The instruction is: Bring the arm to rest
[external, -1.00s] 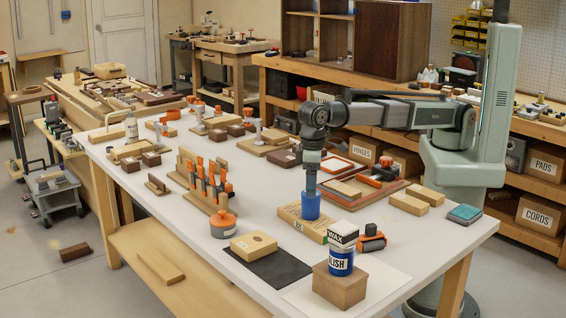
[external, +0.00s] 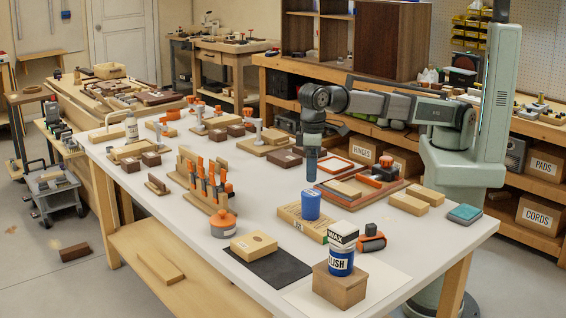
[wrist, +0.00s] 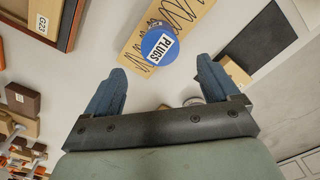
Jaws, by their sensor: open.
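My gripper (external: 311,168) hangs fingers-down above the white bench top in the external view. In the wrist view its two blue fingers (wrist: 162,92) are spread apart with nothing between them. A blue tub (external: 311,204) stands on a flat wooden block (external: 298,222), below my fingertips and apart from them. In the wrist view the tub's round lid reads PLUGS (wrist: 161,46), and the block (wrist: 182,18) has dark wavy lines.
An orange-handled chisel rack (external: 209,190) and a round orange-lidded container (external: 223,224) stand to the left. A framed wooden tray (external: 357,191) lies close on the right.

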